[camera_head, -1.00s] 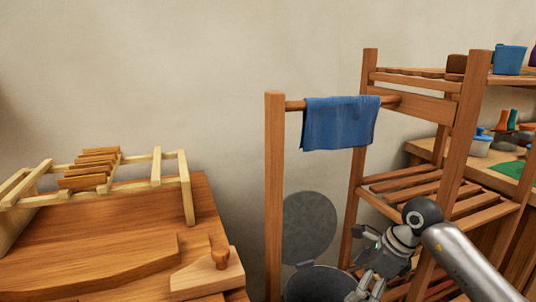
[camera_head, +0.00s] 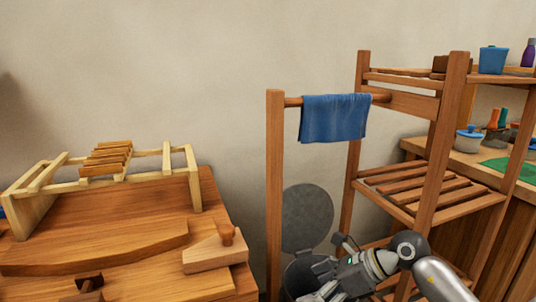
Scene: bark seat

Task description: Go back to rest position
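My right arm comes in from the lower right, in front of the wooden shelf. Its gripper (camera_head: 322,290) is low, over the open bin (camera_head: 300,276) beside the shelf. The fingers are small and partly cut off at the bottom edge, so I cannot tell whether they are open or shut. I see nothing clearly held in them. My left gripper and arm are out of view.
A blue towel (camera_head: 333,118) hangs on a rail beside the wooden shelf (camera_head: 432,150). The bin's round grey lid (camera_head: 307,218) stands raised. At left, a workbench (camera_head: 120,220) carries a slatted rack (camera_head: 185,160) and a wooden plane (camera_head: 215,252). A counter stands at right.

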